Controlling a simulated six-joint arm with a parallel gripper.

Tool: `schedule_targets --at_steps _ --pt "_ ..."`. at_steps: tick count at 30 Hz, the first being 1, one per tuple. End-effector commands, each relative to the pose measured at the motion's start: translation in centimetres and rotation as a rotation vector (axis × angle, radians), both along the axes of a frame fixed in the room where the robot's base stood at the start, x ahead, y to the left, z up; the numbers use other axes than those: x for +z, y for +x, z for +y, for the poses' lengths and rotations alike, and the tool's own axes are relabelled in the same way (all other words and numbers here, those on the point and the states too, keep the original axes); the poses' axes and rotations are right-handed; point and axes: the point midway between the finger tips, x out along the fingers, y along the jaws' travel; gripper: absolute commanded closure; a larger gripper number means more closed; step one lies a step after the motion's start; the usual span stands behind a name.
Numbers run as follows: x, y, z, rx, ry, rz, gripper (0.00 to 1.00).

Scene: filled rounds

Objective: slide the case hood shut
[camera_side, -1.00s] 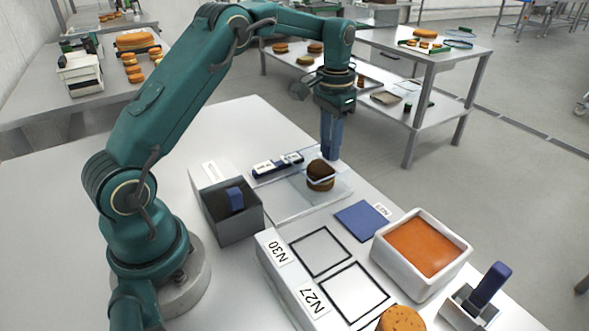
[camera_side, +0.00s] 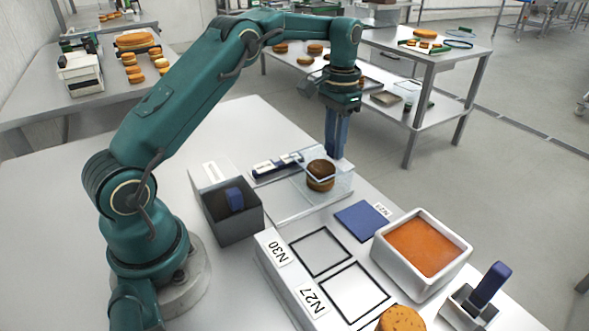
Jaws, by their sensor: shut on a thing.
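The clear case hood (camera_side: 340,179) is at the right end of a white base plate (camera_side: 285,205). A round with a dark top and tan lower half (camera_side: 320,175) shows through or beside the clear panels; I cannot tell exactly how far the hood covers it. My gripper (camera_side: 336,153) points down at the hood's far edge, its blue fingers shut on the hood. The exact grip point is hidden behind the fingertips and the clear panel.
A grey bin (camera_side: 231,222) stands to the left. In front are a blue pad (camera_side: 362,220), a white tub of orange filling (camera_side: 420,250), a panel with two black-framed squares (camera_side: 320,252) and a blue-handled tool (camera_side: 489,285).

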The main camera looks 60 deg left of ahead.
Motion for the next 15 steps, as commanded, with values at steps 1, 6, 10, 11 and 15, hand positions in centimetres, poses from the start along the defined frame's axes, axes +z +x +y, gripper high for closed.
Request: schedule_targets --at_steps 1,6,10,11,15 --pt "0.15 0.56 0.01 0.0 0.002 -0.025 1.0" --pt "0.17 0.62 -0.01 0.0 0.002 -0.028 1.0" --pt "0.16 0.59 -0.02 0.0 0.002 -0.026 0.43" --pt "0.15 0.56 -0.02 0.0 0.002 -0.025 0.43" --pt "0.09 0.47 -0.02 0.0 0.001 -0.021 0.43"
